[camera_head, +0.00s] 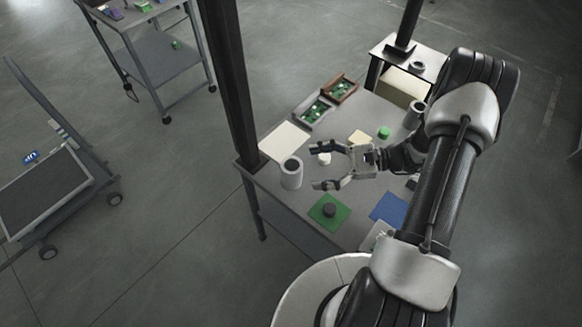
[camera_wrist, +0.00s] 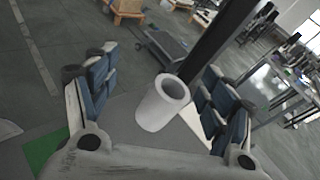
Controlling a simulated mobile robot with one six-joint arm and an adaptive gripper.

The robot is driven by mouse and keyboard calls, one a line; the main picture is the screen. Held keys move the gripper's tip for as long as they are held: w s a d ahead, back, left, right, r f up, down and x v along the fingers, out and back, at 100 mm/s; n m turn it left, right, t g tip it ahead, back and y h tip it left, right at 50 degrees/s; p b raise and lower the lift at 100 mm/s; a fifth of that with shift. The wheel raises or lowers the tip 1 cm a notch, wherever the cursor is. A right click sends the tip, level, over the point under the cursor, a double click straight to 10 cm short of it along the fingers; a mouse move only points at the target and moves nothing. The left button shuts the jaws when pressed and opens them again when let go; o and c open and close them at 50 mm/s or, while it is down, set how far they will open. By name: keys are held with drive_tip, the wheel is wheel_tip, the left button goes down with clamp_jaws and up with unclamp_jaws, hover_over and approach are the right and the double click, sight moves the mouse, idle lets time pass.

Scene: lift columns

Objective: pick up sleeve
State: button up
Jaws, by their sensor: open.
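The sleeve (camera_head: 291,176) is a white hollow cylinder standing upright near the table's left corner, its dark bore facing up. In the wrist view the sleeve (camera_wrist: 158,112) shows between my two blue-padded fingers, beyond them and not touching either. My gripper (camera_head: 318,165) is open and empty, to the right of the sleeve with its fingers pointing left towards it. A gap shows between the fingertips and the sleeve.
A white round piece (camera_head: 324,158) lies close to the upper finger. A green mat (camera_head: 329,221) with a dark round piece and a blue mat (camera_head: 389,208) lie in front. A dark post (camera_head: 236,80) rises behind the sleeve, beside a cream sheet (camera_head: 285,140). Trays (camera_head: 315,111) stand farther back.

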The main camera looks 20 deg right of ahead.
sight(301, 174)
drive_tip(key=d+f+m+t, duration=0.1)
drive_tip(key=f+m+t, duration=0.1)
drive_tip(key=f, duration=0.1)
drive_tip(key=d+f+m+t, duration=0.1)
drive_tip(key=f+m+t, duration=0.1)
drive_tip(key=f, duration=0.1)
drive_tip(key=d+f+m+t, duration=0.1)
drive_tip(key=f+m+t, duration=0.1)
drive_tip(key=f, duration=0.1)
drive_tip(key=shift+s+d+f+m+p, duration=0.1)
drive_tip(key=shift+s+d+m+p, duration=0.1)
drive_tip(key=shift+d+m+p, duration=0.15)
drive_tip(key=shift+a+f+t, duration=0.15)
drive_tip(key=shift+f+t, duration=0.05)
drive_tip(key=shift+t, duration=0.1)
drive_tip(key=x, duration=0.5)
drive_tip(key=shift+w+a+f, duration=0.1)
drive_tip(key=shift+w+a, duration=0.1)
drive_tip(key=shift+w, duration=0.05)
drive_tip(key=shift+b+x, duration=0.6)
drive_tip(key=shift+x, duration=2.45)
drive_tip(key=c, duration=1.3)
